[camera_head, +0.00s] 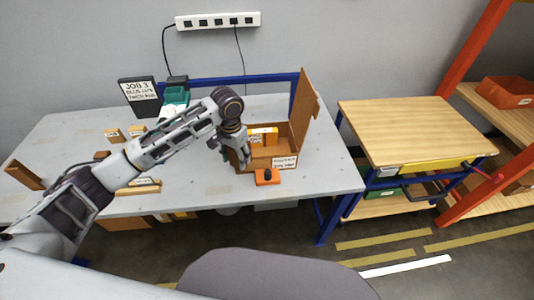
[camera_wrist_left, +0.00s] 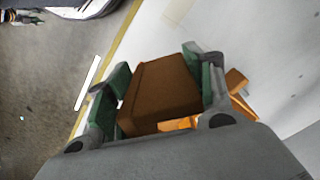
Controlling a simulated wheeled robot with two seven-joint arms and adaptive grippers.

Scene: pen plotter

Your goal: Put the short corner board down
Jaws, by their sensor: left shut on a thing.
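My left gripper (camera_head: 238,156) is over the grey workbench, at the left side of the open cardboard box (camera_head: 291,139). In the left wrist view its green-padded fingers (camera_wrist_left: 160,88) are shut on a brown piece (camera_wrist_left: 162,92), which I take to be the short corner board. In the head view the held piece is mostly hidden by the gripper and blends with the box, so I cannot tell whether it touches the box or bench. Another brown board (camera_head: 24,175) lies at the bench's left end. My right gripper is not in view.
An orange block with a black top (camera_head: 267,177) sits in front of the box, close to the gripper. Orange-yellow packs (camera_head: 263,135) are inside the box. A JOB 3 sign (camera_head: 139,96) stands behind. A wooden-topped side table (camera_head: 400,130) is to the right. Bench space right of the box is clear.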

